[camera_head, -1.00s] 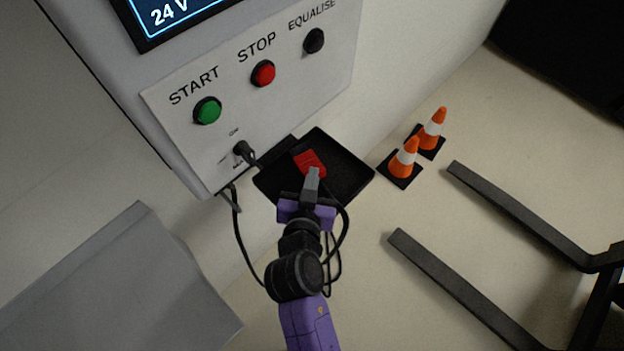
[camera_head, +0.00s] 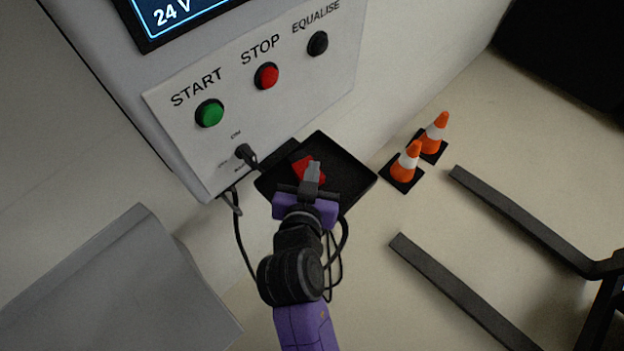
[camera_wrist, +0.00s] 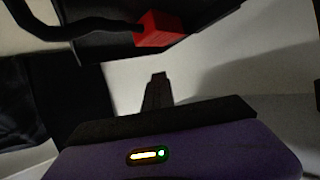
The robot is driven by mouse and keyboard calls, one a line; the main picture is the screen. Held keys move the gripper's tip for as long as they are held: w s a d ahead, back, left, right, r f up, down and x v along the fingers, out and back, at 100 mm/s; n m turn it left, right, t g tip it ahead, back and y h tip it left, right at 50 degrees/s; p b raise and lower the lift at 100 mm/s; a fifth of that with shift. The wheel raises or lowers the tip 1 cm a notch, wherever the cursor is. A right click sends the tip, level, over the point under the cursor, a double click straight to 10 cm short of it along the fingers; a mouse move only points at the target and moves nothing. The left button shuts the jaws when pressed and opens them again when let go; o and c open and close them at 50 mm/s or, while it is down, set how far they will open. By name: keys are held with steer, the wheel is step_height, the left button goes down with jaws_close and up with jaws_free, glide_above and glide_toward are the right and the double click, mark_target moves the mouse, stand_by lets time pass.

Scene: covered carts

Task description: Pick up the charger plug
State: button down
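The charger plug (camera_head: 302,167) is a red block lying in a black tray under the charger's panel. In the wrist view the red plug (camera_wrist: 160,29) shows near the top, with a black cable running from its left side. My gripper (camera_head: 313,168) is over the tray, just right of the plug in the head view and partly in front of it. In the wrist view my gripper's fingers (camera_wrist: 158,88) stand together at the middle of the crossbar, shut with nothing between them. The plug is apart from them in that view.
The black tray (camera_head: 350,180) has raised rims. A grey covered shape (camera_head: 110,285) is at lower left.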

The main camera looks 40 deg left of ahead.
steer(key=shift+w+r, duration=0.1)
steer(key=shift+r, duration=1.6)
steer(key=shift+c, duration=2.2)
jaws_free()
steer(key=shift+d, duration=0.1)
